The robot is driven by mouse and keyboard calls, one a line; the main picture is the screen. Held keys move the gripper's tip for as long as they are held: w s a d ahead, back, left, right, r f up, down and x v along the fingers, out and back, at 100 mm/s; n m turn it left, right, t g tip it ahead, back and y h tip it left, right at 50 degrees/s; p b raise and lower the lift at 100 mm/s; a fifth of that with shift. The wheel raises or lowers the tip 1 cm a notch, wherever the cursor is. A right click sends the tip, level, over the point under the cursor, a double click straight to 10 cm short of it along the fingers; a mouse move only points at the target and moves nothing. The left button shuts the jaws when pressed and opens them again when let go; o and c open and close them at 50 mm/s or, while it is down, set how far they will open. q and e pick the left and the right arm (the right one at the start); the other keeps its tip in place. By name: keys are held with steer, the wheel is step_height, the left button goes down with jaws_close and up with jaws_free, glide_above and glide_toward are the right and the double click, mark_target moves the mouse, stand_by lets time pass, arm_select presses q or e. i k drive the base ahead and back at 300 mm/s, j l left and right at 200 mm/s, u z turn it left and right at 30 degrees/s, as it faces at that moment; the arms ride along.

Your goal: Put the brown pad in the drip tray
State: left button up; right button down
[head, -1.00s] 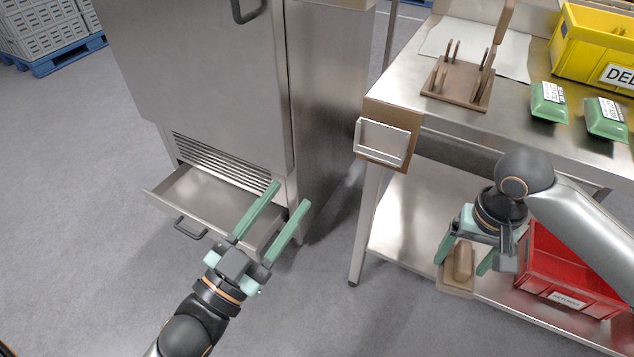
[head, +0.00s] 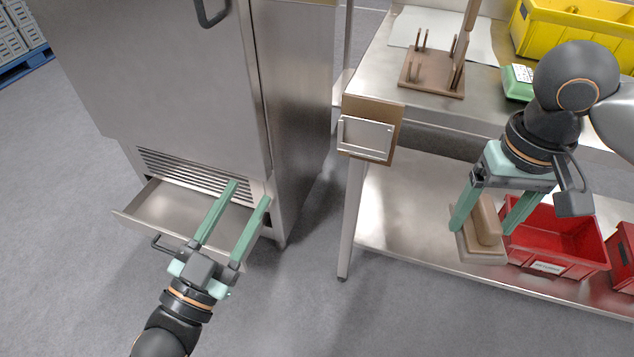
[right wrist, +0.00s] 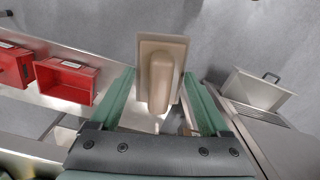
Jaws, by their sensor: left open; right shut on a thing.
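The brown pad (head: 482,236) has a flat base and a raised rounded grip. It is held between the green fingers of my right gripper (head: 485,222), in the air in front of the table's lower shelf. It also shows in the right wrist view (right wrist: 161,75), between the fingers. The drip tray (head: 180,215) is a shallow steel drawer, pulled out at the bottom of the steel cabinet; its inside looks empty. My left gripper (head: 238,212) is open, its fingers over the tray's right part. In the right wrist view the drip tray (right wrist: 258,90) is at the right.
A red bin (head: 560,240) sits on the lower shelf (head: 400,205), with another at its right. On the table top are a brown pegged rack (head: 432,75), a green package (head: 517,82) and a yellow bin (head: 570,30). Open floor lies between cabinet and table.

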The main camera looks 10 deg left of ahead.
mark_target(192, 225)
steer(key=i+j, duration=0.1)
steer(key=j, duration=0.4)
steer(key=i+j, duration=0.1)
steer(key=j, duration=0.95)
steer(key=i+j, duration=0.15)
steer(key=j, duration=0.4)
steer(key=i+j, duration=0.1)
steer(key=j, duration=0.4)
steer(key=i+j+u, duration=0.1)
steer(key=j, duration=0.45)
steer(key=i, duration=0.4)
